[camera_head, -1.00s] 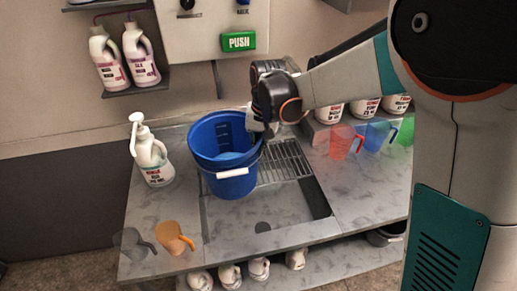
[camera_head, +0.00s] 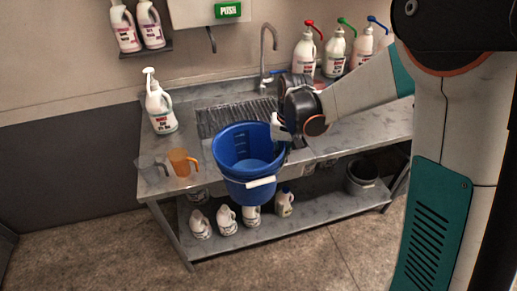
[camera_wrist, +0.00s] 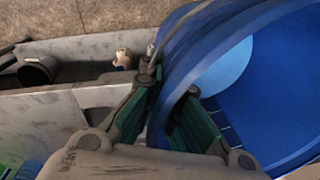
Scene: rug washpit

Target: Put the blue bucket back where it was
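The blue bucket (camera_head: 247,150) hangs upright in front of the table's front edge, clear of the tabletop. A paler blue surface (camera_head: 254,166) shows inside it, and a white grip is on its handle. My gripper (camera_head: 287,136) is at the bucket's right rim. In the wrist view my gripper (camera_wrist: 166,108) has a green-padded finger on each side of the wall of the blue bucket (camera_wrist: 268,90), shut on it. The exact contact at the fingertips is partly hidden by the rim.
The grey table (camera_head: 375,129) has a drain grate (camera_head: 217,119), a tap (camera_head: 265,55) and pump bottles (camera_head: 334,53) at the back. A dark bin (camera_head: 362,176) and white bottles sit on the lower shelf.

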